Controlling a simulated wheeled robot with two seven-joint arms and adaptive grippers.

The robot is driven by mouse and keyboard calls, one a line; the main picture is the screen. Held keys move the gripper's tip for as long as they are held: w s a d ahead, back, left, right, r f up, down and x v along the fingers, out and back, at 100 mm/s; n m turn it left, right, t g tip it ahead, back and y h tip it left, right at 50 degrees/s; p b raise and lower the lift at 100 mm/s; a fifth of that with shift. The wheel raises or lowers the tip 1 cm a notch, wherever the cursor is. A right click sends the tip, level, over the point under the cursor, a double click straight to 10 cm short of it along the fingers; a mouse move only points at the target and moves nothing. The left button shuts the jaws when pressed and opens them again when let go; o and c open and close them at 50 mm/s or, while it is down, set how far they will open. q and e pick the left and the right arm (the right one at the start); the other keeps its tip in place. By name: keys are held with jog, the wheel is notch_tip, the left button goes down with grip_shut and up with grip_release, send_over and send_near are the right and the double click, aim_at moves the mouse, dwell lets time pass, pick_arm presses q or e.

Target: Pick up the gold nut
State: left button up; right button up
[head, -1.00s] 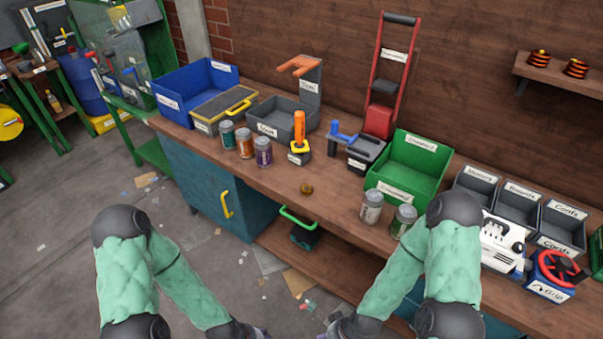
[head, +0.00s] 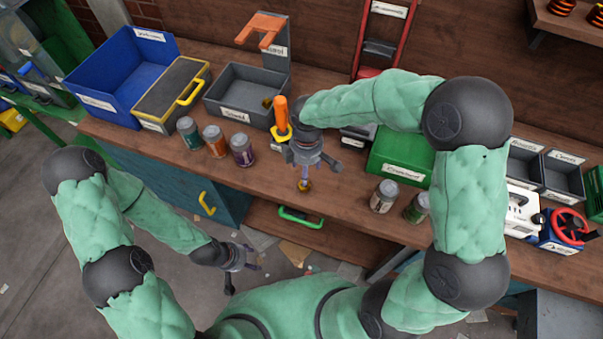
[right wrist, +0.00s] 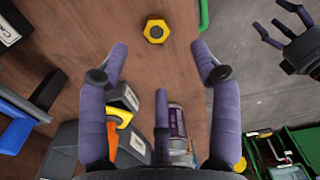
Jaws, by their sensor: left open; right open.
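The gold nut (head: 305,186) lies on the wooden bench top near its front edge. In the right wrist view the hexagonal nut (right wrist: 156,31) lies flat, beyond the tips of my spread purple fingers. My right gripper (head: 303,178) is open and points down just over the nut, partly covering it in the head view. In the right wrist view the right gripper (right wrist: 160,62) holds nothing. My left gripper (head: 254,260) is open and empty, low in front of the bench. It also shows in the right wrist view (right wrist: 285,35).
Several jars stand left of the nut, the purple-labelled one (head: 242,150) nearest. An orange-handled tool (head: 281,113) stands behind my right gripper. Two jars (head: 384,195) stand to the right. A grey bin (head: 230,103) and a green bin (head: 390,165) sit farther back.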

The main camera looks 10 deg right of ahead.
notch_tip(320, 180, down, 6)
jog(key=shift+w+r+b, duration=0.15)
jog(key=shift+b, duration=0.85)
jog(key=f, duration=0.1)
jog(key=f+b, duration=0.1)
jog(key=f, duration=0.1)
jog(key=f+b, duration=0.1)
jog(key=shift+w+f, duration=0.3)
jog(key=shift+f, duration=0.1)
grip_shut()
